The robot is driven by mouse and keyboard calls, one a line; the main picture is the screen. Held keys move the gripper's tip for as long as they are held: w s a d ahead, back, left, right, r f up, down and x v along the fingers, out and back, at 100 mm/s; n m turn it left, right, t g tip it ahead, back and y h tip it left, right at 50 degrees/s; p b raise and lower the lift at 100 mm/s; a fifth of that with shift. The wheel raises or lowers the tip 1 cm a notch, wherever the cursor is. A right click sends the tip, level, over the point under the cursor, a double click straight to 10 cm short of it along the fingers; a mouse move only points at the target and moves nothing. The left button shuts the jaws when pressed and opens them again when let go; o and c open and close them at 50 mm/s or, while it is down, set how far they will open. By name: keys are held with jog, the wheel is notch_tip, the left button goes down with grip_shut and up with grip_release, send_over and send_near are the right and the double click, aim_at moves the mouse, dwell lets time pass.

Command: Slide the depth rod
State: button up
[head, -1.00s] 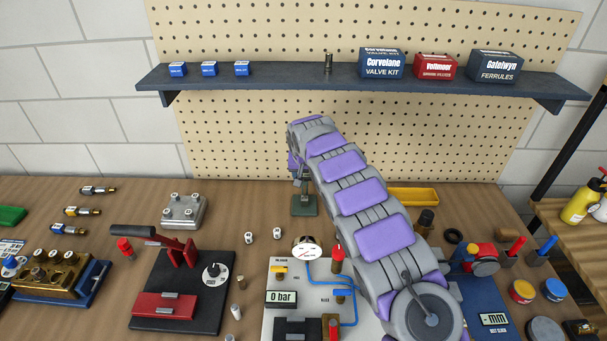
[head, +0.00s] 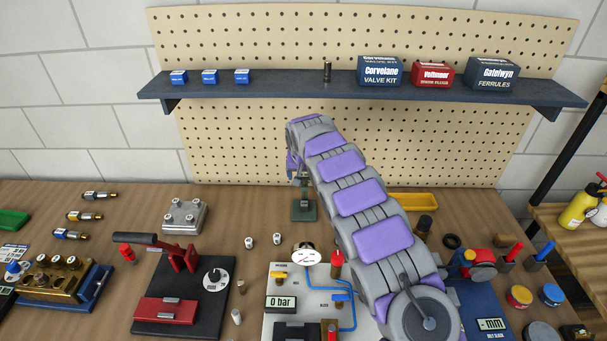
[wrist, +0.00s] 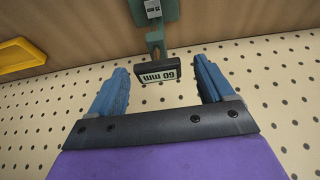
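A dark block (wrist: 158,73) with a white label, upside down in the wrist view and seeming to read "60 mm", sits on a green stand (wrist: 155,40). The stand's green base (head: 304,211) shows on the bench in the head view. I cannot tell for sure which part is the depth rod. My gripper (wrist: 161,66) is open, with its blue fingers apart on either side of the block. I see no finger touching it. In the head view my arm mostly hides the gripper and the upper stand.
The pegboard (head: 240,140) stands behind the stand, and a shelf (head: 300,87) with small boxes runs above. A yellow tray (head: 415,202) lies to the right. A gauge panel (head: 270,325) and a red-and-black press (head: 180,295) stand in front. A blue gauge device (head: 480,300) is partly behind my arm.

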jog(key=p+v, duration=0.2)
jog(key=v, duration=1.5)
jog(key=s+d+r+m+g+h, duration=0.1)
jog(key=s+d+r, duration=0.1)
jog(key=s+d, duration=0.7)
jog(key=s+d+r+m+g, duration=0.15)
jog(key=s+d, duration=0.35)
jog(key=s, duration=0.7)
jog(key=s+d+f+n+g, duration=0.1)
jog(key=s+f+g, duration=0.1)
jog(key=s, duration=1.4)
jog(key=s+d+f+n+g+y, duration=0.1)
jog(key=s+f, duration=0.3)
jog(key=s, duration=1.2)
jog(key=shift+s+g, duration=0.35)
jog(key=shift+s, duration=0.05)
